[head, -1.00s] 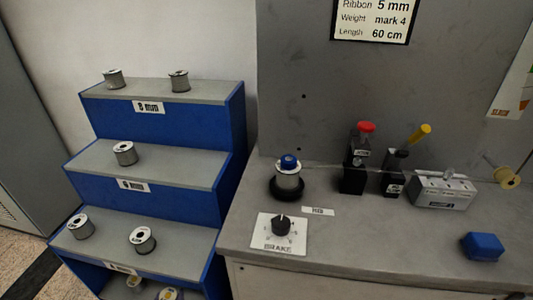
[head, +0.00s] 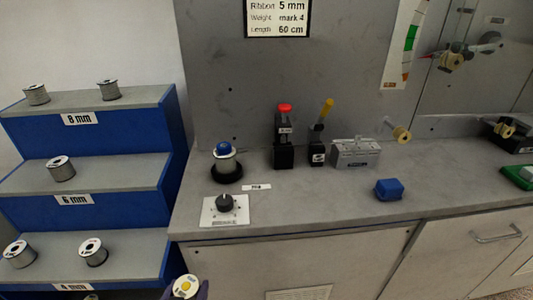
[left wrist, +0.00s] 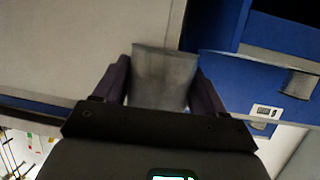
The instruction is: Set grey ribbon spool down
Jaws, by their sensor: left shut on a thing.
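The grey ribbon spool (head: 186,287), with a white rim and yellow centre, is at the bottom edge of the head view. My left gripper (head: 187,292) is shut on it, and only a bit of its dark purple fingers shows there. In the left wrist view the spool (left wrist: 164,77) sits between the two purple fingers of the left gripper (left wrist: 164,85). It is held in front of the cabinet, below the counter's front edge. My right gripper is not in view.
Blue stepped shelves (head: 178,140) with several grey spools stand at the left. On the grey counter (head: 300,205) are a spool on a black holder (head: 226,170), a brake dial (head: 225,203), red and yellow levers, a clamp block (head: 356,153) and a blue block (head: 389,190). The counter's front middle is clear.

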